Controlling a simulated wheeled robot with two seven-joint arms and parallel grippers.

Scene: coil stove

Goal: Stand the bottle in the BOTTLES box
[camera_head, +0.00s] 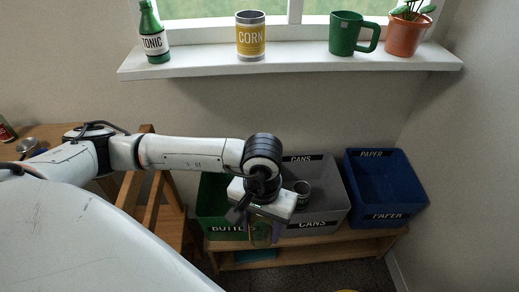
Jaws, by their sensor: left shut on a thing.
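My left gripper (262,217) points down in front of the boxes and is shut on a greenish, see-through bottle (262,236). The gripper hides the bottle's upper part. The bottle hangs in front of the seam between the green BOTTLES box (213,194) and the grey CANS box (328,187), overlapping the front walls in the picture. The gripper hides part of the BOTTLES box and its label. A green TONIC bottle (154,38) stands upright on the window sill. My right gripper is not in view.
The boxes stand on a wooden bench (371,240), with a blue PAPER box (385,184) at right. A can (301,193) is in the CANS box. A CORN can (250,38), green mug (345,35) and potted plant (405,35) stand on the sill (300,62). A wooden table (45,135) is at left.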

